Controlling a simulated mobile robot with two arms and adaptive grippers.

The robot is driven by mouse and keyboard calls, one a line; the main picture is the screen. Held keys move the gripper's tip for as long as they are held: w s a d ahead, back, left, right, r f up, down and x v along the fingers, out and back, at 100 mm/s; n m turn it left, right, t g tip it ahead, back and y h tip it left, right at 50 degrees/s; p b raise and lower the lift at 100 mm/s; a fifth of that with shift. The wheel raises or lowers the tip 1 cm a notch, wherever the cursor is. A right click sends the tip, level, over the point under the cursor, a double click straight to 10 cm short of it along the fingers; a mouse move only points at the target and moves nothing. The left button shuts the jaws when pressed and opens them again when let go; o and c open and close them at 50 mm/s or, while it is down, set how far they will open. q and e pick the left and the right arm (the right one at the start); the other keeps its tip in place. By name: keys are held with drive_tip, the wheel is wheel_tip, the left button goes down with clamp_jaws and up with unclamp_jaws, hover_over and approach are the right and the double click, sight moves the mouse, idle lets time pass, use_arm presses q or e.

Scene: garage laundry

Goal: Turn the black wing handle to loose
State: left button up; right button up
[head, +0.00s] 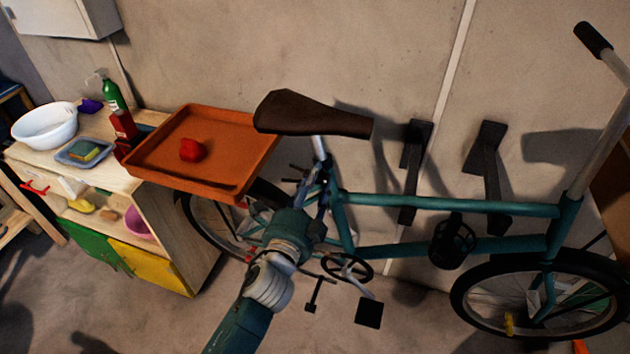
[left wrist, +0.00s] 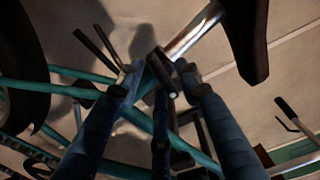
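The black wing handle (left wrist: 162,76) shows in the left wrist view, at the collar below the silver seat post (left wrist: 195,30). My left gripper (left wrist: 163,82) has its fingers spread, with one tip on each side of the handle. Whether a fingertip touches it cannot be told. In the head view my left gripper (head: 316,190) is at the top of the teal bike's seat tube, below the brown saddle (head: 312,114). The handle cannot be made out there behind the fingers. My right gripper is in neither view.
The teal bicycle frame (head: 440,203) stands along the wall by black wall brackets (head: 416,170). An orange tray (head: 245,184) with a red item is close to the left of the saddle. A wooden cabinet (head: 160,215) stands further left. Bare floor lies in front.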

use_arm(q)
drive_tip(key=shift+c, duration=0.5)
clamp_jaws()
